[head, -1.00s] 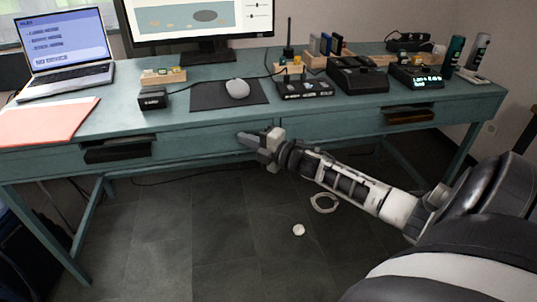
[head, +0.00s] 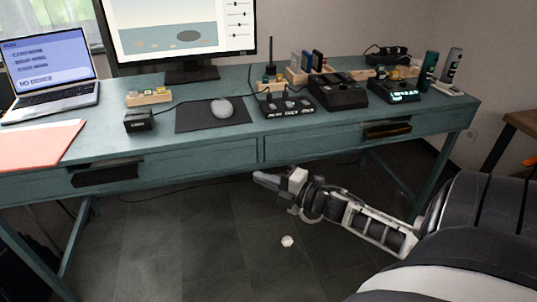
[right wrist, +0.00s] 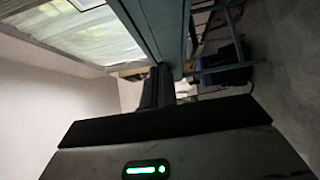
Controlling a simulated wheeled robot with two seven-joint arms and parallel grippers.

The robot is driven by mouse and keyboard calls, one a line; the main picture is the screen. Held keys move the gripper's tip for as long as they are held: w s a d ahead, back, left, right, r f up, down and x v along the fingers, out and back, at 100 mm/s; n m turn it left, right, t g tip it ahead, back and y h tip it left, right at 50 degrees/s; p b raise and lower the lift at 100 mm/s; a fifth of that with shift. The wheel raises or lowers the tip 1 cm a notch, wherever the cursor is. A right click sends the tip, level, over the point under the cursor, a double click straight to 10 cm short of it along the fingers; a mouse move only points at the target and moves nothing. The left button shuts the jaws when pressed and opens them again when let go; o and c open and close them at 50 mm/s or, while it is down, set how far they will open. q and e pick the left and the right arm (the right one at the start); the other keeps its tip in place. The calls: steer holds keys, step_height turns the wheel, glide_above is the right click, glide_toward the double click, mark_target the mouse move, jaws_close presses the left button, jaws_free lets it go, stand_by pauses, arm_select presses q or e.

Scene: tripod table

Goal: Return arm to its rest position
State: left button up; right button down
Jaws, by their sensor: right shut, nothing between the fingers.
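My right arm comes in from the right in the head view. Its gripper (head: 268,181) is shut and empty, pointing left. It is in front of the desk (head: 206,160), just below the front edge and over the dark floor. In the right wrist view the shut fingers (right wrist: 154,88) point toward the desk's underside and legs. My left gripper is not in view.
Drawer handles (head: 106,173) jut from the front. A small white object (head: 287,241) lies on the floor.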

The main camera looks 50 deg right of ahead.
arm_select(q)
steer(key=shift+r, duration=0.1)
arm_select(e)
steer(key=shift+s+d, duration=0.1)
steer(key=shift+s, duration=0.4)
